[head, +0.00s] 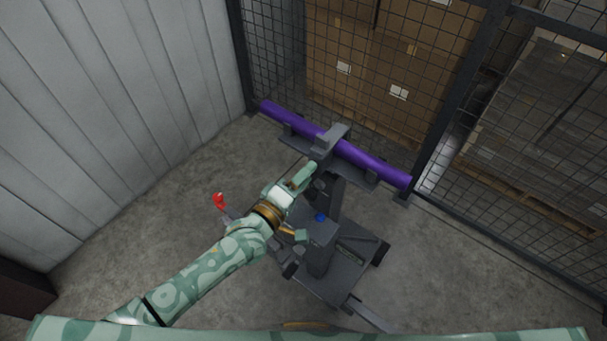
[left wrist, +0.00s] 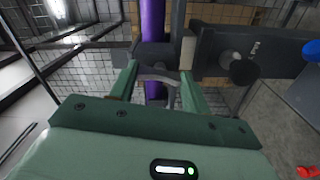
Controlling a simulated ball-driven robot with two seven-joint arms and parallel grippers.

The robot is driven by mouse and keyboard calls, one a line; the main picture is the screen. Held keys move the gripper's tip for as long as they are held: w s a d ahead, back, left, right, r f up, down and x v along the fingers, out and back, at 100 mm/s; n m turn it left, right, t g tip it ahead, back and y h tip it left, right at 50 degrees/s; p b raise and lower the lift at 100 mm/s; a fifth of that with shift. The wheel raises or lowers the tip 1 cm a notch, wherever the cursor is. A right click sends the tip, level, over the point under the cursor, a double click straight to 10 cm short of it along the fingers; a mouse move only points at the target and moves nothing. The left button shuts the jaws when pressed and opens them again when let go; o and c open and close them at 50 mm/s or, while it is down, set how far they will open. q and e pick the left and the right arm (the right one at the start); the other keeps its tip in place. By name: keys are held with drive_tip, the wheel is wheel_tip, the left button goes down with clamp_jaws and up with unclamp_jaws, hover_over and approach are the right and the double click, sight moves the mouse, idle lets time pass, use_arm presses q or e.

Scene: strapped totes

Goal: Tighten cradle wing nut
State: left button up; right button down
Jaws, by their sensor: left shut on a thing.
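A purple tube (head: 375,165) lies across a dark grey cradle (head: 331,141) on top of a wheeled stand; the tube also shows in the left wrist view (left wrist: 153,20). My left gripper (head: 311,172) is at the near side of the cradle, just below the tube. In the left wrist view its two green fingers (left wrist: 158,75) are on either side of a grey curved piece, which looks like the wing nut (left wrist: 157,79), and are shut on it. In the head view the hand and fingers hide this nut. My right gripper is not in view.
The stand (head: 345,270) has a blue knob (head: 320,217) and a red part (head: 219,201) on its left side. A wire mesh fence (head: 360,60) stands close behind the tube, with boxes beyond. A ribbed wall (head: 110,110) is at the left.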

use_arm(q)
drive_tip(key=shift+a+f+m+b, duration=0.1)
drive_tip(key=shift+m+b, duration=0.25)
drive_tip(key=shift+m, duration=7.65)
drive_tip(key=shift+a+f+m+b, duration=0.1)
drive_tip(key=shift+m+b, duration=0.2)
drive_tip(key=shift+m, duration=7.7)
drive_tip(key=o, duration=1)
drive_tip(key=shift+w+r, duration=0.1)
